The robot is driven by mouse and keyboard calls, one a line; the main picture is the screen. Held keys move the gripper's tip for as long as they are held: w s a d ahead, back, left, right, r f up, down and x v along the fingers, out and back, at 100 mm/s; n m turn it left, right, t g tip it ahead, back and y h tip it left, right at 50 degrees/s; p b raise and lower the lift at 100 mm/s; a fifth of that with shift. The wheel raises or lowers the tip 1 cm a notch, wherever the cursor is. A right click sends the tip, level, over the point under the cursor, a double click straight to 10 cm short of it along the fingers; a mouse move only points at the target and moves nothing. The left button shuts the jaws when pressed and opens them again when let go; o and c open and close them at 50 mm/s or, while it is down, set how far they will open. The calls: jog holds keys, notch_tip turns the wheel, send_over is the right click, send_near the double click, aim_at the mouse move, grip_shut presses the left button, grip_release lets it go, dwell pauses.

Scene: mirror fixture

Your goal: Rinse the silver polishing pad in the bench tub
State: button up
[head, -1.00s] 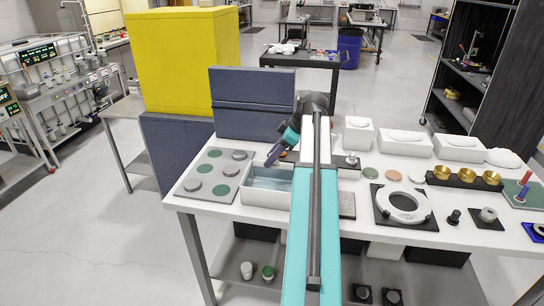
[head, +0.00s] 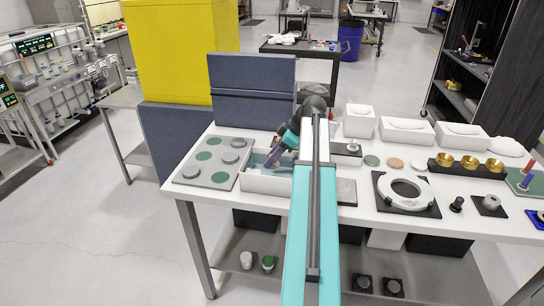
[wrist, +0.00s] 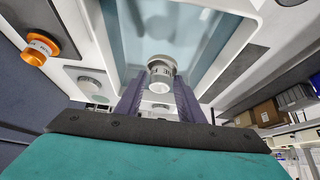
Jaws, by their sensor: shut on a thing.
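My gripper (head: 271,161) points down into the white bench tub (head: 262,187), which holds bluish water. In the wrist view the gripper (wrist: 158,88) is shut on a silver-grey round piece, the polishing pad (wrist: 161,68). The pad shows against the water of the tub (wrist: 112,45). In the head view the pad is too small and hidden to make out. I cannot tell whether it touches the water.
A grey board (head: 192,182) with green spots and several grey discs lies left of the tub. A blue-grey panel (head: 252,85) stands behind. A ring on a black plate (head: 407,207) lies to the right. An orange-capped item (wrist: 40,48) shows in the wrist view.

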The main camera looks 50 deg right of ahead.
jog(key=shift+f+b, duration=1.5)
jog(key=shift+f, duration=1.35)
jog(key=shift+w+a, duration=0.4)
jog(key=shift+w, duration=0.25)
jog(key=shift+s+d, duration=0.4)
jog(key=shift+s, duration=0.25)
jog(key=shift+w+a, duration=0.4)
jog(key=shift+w, duration=0.25)
jog(key=shift+s+d, duration=0.4)
jog(key=shift+s, duration=0.25)
jog(key=shift+r, duration=0.2)
jog(key=shift+r+p, duration=2.3)
jog(key=shift+r, duration=2.55)
